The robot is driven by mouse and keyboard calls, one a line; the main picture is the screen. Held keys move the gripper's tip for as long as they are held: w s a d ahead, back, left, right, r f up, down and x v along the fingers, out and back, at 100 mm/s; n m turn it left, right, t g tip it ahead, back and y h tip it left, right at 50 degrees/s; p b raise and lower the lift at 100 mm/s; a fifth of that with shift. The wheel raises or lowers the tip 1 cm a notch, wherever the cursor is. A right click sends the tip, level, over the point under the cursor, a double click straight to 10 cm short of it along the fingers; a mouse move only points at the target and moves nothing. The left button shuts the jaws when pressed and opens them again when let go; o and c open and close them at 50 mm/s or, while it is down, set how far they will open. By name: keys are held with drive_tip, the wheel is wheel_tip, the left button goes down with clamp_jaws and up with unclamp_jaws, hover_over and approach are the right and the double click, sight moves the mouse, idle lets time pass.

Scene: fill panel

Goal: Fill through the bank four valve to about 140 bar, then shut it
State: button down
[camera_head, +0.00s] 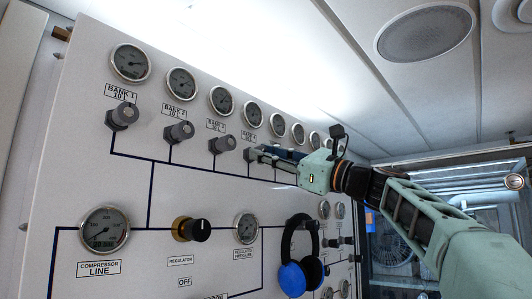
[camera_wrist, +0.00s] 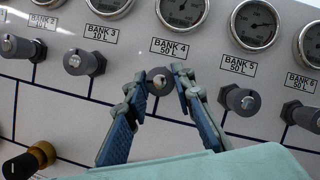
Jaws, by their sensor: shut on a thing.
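The bank four valve knob (camera_wrist: 160,80) is a dark grey knob under the BANK 4 50 L label (camera_wrist: 169,47) in the wrist view. My gripper (camera_wrist: 158,90) is shut on this knob, with a finger on each side. Above it is the bank four gauge (camera_wrist: 183,10), its upper edge cut off; I cannot read its value. In the head view my gripper (camera_head: 255,153) reaches the panel from the right at the fourth knob, and its fingers partly hide that knob. The bank four gauge (camera_head: 252,115) shows above it.
Neighbouring knobs for bank three (camera_wrist: 85,62) and bank five (camera_wrist: 240,100) stand close on either side. Lower on the panel are the compressor line gauge (camera_head: 104,229), the regulator knob (camera_head: 191,229) and the regulated pressure gauge (camera_head: 246,228). Blue ear defenders (camera_head: 298,262) hang below my arm.

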idle(0.3)
drive_tip(key=c, duration=1.6)
unclamp_jaws()
drive_tip(key=v, duration=1.2)
